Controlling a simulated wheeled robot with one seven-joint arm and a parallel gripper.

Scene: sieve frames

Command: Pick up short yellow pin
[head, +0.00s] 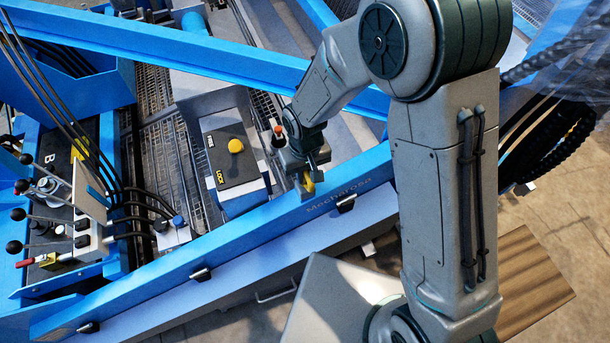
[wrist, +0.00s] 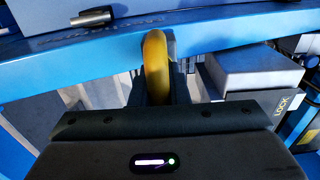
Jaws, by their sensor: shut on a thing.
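The short yellow pin (wrist: 155,65) shows in the wrist view as a rounded yellow piece upright between the fingers, just above the gripper body. In the head view it is a small yellow patch (head: 308,187) at the fingertips. My gripper (head: 307,180) is shut on it, close to the blue beam marked "Mecharosa". In the wrist view my gripper (wrist: 156,88) has the beam directly beyond the pin. The pin's lower part is hidden, and I cannot tell whether it touches anything below.
A dark box (head: 232,160) with a yellow knob and "LOCK" label stands left of my gripper. An orange-topped post (head: 278,131) is close by. The long blue beam (head: 250,229) runs along the front. Levers and black hoses crowd the left.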

